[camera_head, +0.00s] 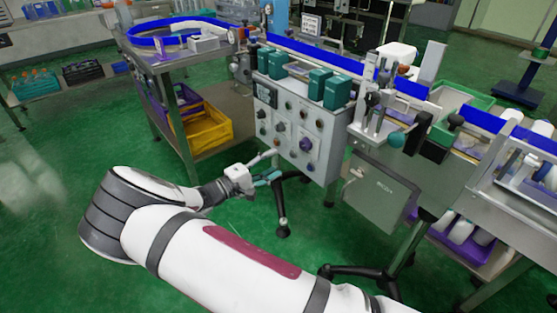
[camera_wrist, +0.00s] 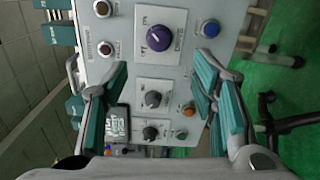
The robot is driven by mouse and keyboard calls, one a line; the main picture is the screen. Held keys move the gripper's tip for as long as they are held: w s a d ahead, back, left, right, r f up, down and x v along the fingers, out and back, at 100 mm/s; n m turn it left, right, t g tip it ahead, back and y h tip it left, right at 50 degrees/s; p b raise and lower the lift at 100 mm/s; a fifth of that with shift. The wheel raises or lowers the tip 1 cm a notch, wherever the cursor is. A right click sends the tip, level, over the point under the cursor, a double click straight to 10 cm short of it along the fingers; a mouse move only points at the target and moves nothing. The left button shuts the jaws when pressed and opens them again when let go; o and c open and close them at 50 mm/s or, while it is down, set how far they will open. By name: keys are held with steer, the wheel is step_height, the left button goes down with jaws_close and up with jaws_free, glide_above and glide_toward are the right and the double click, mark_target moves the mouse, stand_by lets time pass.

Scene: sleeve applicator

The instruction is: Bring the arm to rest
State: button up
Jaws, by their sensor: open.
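My gripper (camera_head: 268,167) is at the end of my bent arm, low in front of the control panel (camera_head: 296,117) in the head view. In the wrist view my gripper (camera_wrist: 165,95) has its two teal-padded fingers wide apart with nothing between them. The panel face (camera_wrist: 185,75), turned sideways in that view, lies beyond the fingers. It carries a large purple knob (camera_wrist: 160,39), two black knobs, several small buttons and a dark display (camera_wrist: 117,123). The fingers appear apart from the panel.
A conveyor with blue guide rails (camera_head: 335,62) runs behind the panel. A yellow crate (camera_head: 205,130) sits on a shelf at left. Black stand legs (camera_head: 283,230) are below the panel. Green floor (camera_head: 60,240) is clear at left.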

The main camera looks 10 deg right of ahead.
steer(key=shift+a, duration=0.1)
stand_by(0.4)
steer(key=s+d+r+m+g+y, duration=0.75)
steer(key=s+d+r+g, duration=0.35)
steer(key=s+d+r, duration=0.6)
steer(key=s+a+r+t+y, duration=0.1)
steer(key=s+a+r+y, duration=0.15)
steer(key=s, duration=0.75)
steer(key=s+a+r+t+y, duration=0.1)
steer(key=s+r+y, duration=0.15)
steer(key=s, duration=0.65)
steer(key=s+a+r+t+y, duration=0.1)
steer(key=s+r+y, duration=0.15)
steer(key=s, duration=0.75)
step_height(320, 180, up, 20)
steer(key=t+p, duration=0.3)
steer(key=p, duration=1.6)
steer(key=shift+a+r+y, duration=0.2)
steer(key=shift+a+y, duration=0.1)
steer(key=shift+a, duration=0.1)
